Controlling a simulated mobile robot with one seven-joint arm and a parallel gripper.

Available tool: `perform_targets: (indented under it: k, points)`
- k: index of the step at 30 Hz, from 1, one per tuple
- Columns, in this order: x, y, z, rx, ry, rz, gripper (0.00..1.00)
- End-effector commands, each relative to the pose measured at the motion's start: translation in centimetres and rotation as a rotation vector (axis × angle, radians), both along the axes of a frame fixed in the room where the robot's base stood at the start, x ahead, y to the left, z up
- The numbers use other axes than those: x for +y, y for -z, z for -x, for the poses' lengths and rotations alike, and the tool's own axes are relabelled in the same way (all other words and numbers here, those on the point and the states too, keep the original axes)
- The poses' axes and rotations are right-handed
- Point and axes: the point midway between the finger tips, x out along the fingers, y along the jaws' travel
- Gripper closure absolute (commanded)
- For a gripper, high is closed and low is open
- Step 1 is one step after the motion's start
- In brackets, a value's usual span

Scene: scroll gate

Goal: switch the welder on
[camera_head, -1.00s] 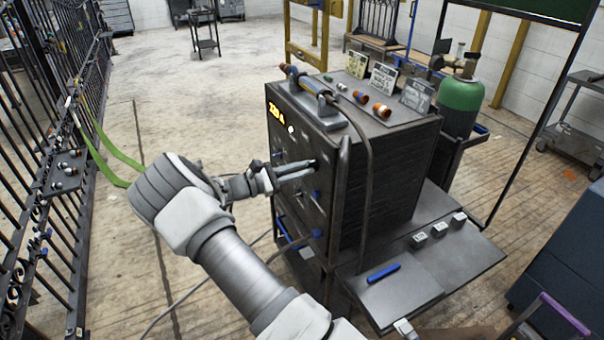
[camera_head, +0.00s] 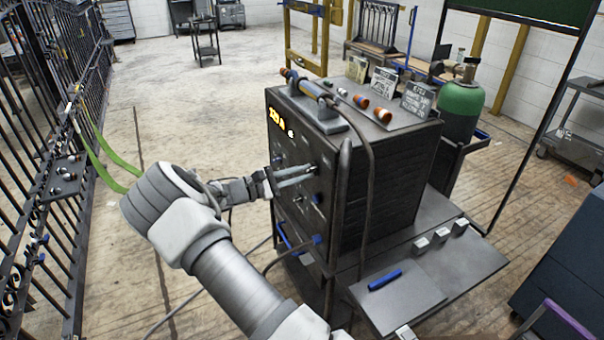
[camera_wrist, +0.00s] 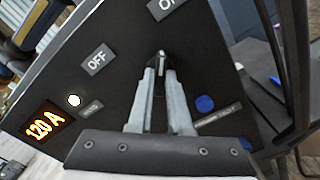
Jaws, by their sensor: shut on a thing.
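The welder is a dark box (camera_head: 385,180) on a cart. Its front panel (camera_wrist: 118,25) fills much of the wrist view. My gripper (camera_head: 312,171) reaches the panel from the left. In the wrist view its fingers (camera_wrist: 161,73) are closed on a small switch lever (camera_wrist: 161,57). The fingers hide the lever's base.
A handle and cable (camera_head: 366,170) run along the welder's near corner. A grey shelf (camera_head: 440,270) juts out at the front right. A green gas cylinder (camera_head: 461,100) stands behind. An iron gate (camera_head: 30,130) stands left; open floor lies between.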

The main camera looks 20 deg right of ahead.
Motion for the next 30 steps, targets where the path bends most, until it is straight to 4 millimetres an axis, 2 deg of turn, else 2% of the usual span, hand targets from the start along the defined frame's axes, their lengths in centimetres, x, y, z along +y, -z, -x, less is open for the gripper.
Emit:
perform_targets:
  k: [1,5,14,17,20,23,30]
  points:
    - [0.1,0.0,0.0,-0.002,-0.001,-0.001,0.78]
    - [0.1,0.0,0.0,-0.002,-0.001,-0.001,0.54]
    - [0.1,0.0,0.0,0.0,-0.001,-0.001,0.53]
    - [0.7,0.0,0.0,0.0,-0.002,-0.001,0.53]
    - [2.1,-0.1,0.0,0.0,-0.003,-0.002,0.53]
    - [4.2,-0.1,0.0,0.0,-0.005,-0.001,0.53]
    - [10.2,-0.1,0.2,-0.001,-0.006,-0.002,0.53]
